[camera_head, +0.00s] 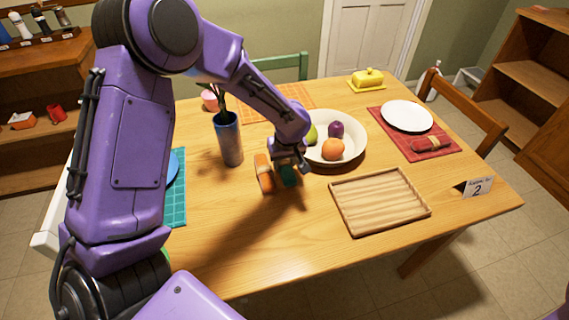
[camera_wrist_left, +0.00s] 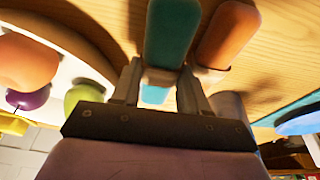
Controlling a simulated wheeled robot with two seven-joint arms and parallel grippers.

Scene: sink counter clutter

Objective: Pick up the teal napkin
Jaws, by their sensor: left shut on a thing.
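The teal napkin (camera_head: 289,177) is a rolled cloth near the middle of the wooden table, just left of the fruit bowl. My left gripper (camera_head: 288,164) reaches down over it from above and is shut on it. In the left wrist view the teal napkin (camera_wrist_left: 172,32) passes between the two fingers (camera_wrist_left: 158,88). An orange napkin (camera_head: 264,173) lies right beside it on the left; it also shows in the wrist view (camera_wrist_left: 229,35). I cannot tell whether the teal napkin touches the table. My right gripper is out of view.
A blue vase (camera_head: 229,140) stands close behind on the left. A white bowl (camera_head: 356,130) of fruit is close on the right. A wooden tray (camera_head: 352,208) lies front right. A red placemat (camera_head: 445,140) holds a plate (camera_head: 407,115) and a red napkin (camera_head: 431,144). The front middle is clear.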

